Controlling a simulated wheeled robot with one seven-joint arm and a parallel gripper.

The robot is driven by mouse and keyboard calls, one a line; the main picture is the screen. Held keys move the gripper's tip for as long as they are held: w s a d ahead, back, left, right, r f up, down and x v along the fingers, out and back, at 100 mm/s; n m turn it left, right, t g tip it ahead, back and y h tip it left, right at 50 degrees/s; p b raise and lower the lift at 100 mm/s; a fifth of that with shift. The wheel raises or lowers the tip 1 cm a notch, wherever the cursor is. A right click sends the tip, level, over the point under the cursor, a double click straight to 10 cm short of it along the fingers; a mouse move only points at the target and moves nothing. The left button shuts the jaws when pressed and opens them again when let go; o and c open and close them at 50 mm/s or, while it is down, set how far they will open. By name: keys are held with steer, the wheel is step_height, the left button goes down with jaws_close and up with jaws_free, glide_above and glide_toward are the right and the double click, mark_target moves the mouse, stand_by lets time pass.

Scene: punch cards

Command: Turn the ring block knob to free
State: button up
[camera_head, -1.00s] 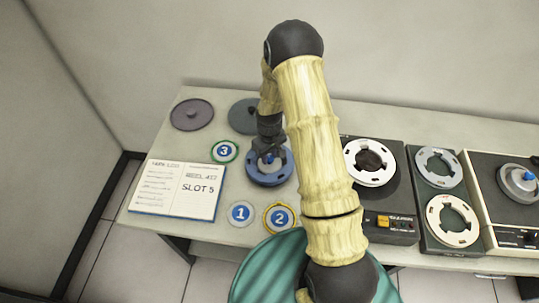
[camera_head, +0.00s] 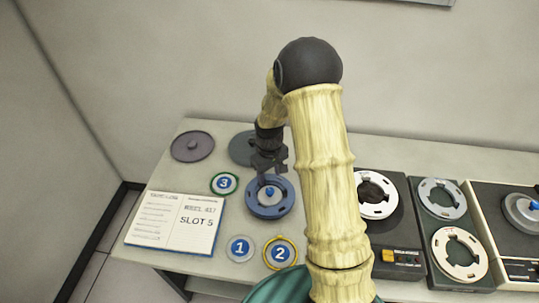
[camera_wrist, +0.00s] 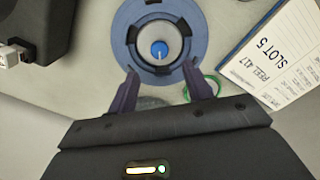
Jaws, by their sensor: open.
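The ring block is a blue-grey ring (camera_head: 268,210) lying flat on the table, with a blue knob (camera_head: 269,192) at its centre. In the wrist view the ring (camera_wrist: 190,14) is partly cut off at the top, and the knob (camera_wrist: 159,50) shows a pale pointer line. My gripper (camera_head: 270,168) is above the far side of the ring, apart from the knob. In the wrist view my gripper's fingers (camera_wrist: 167,80) are spread and empty, with their tips toward the ring's edge.
A log book (camera_head: 178,222) reading "SLOT 5" lies left. Round tags 3 (camera_head: 224,183), 1 (camera_head: 240,248) and 2 (camera_head: 280,252) lie around the ring. Grey lids (camera_head: 192,146) lie behind. Tape machines (camera_head: 400,262) with reels stand right, beyond my arm.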

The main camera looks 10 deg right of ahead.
step_height(320, 180, up, 10)
steer(key=b, duration=0.1)
steer(key=shift+f, duration=0.2)
stand_by(0.3)
steer(key=s+r+m+t, duration=0.1)
steer(key=s+m, duration=0.1)
steer(key=s, duration=0.7)
steer(key=s+r+m+t, duration=0.1)
steer(key=s+r+m, duration=0.1)
steer(key=s, duration=0.7)
steer(key=shift+r+m+t, duration=0.25)
steer(key=shift+m+t, duration=0.05)
